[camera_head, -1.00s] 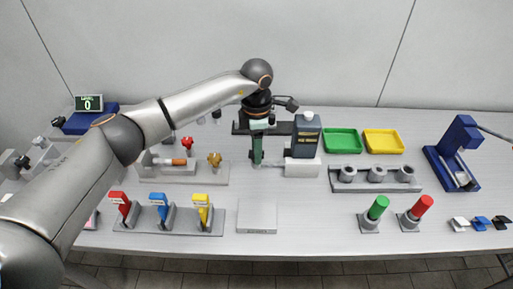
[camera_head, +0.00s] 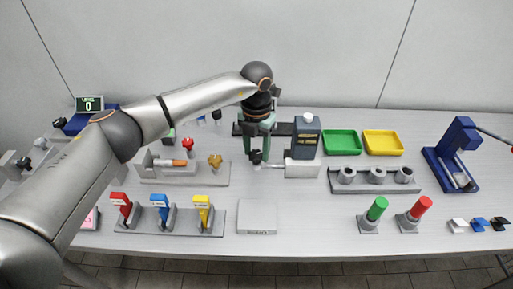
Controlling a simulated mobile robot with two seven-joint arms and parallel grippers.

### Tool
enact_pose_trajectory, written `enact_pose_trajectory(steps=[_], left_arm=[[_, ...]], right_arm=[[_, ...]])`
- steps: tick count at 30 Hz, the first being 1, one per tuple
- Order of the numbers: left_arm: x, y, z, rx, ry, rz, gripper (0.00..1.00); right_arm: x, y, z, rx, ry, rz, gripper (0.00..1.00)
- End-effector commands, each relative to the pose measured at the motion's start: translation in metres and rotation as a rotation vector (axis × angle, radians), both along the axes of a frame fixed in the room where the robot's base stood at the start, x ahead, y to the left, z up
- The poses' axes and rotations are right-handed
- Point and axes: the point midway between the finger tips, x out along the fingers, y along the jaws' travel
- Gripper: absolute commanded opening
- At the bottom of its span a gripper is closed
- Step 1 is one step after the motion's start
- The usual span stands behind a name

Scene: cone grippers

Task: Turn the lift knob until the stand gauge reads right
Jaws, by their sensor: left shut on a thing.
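My left gripper (camera_head: 257,152) points down in the middle of the table. It is shut on a small black knob (camera_head: 256,157), with a green finger on each side. I cannot make out a gauge on the stand. A small display (camera_head: 89,104) at the far left reads 0. My right gripper is not in view.
A valve rack (camera_head: 205,181) and a row of red, blue and yellow handles (camera_head: 168,228) lie to the left. A pale plate (camera_head: 257,215) lies in front. Green (camera_head: 342,142) and yellow (camera_head: 383,142) trays and a holed rack (camera_head: 376,187) stand to the right.

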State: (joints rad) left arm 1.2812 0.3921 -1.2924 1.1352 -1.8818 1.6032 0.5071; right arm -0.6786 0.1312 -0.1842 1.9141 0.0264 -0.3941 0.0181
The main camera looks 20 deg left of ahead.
Motion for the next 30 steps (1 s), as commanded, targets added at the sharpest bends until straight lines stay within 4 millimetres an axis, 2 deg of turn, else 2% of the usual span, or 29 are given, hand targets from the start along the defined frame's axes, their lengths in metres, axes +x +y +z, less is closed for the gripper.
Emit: enact_pose_trajectory(steps=[13, 30], left_arm=[[0.0006, 0.0006, 0.0015, 0.001, -0.002, 0.293, 0.0], [0.0007, 0.0007, 0.0012, 0.001, -0.002, 0.366, 0.0]], right_arm=[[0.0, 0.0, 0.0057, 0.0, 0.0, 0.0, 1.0], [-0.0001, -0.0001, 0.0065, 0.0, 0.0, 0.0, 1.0]])
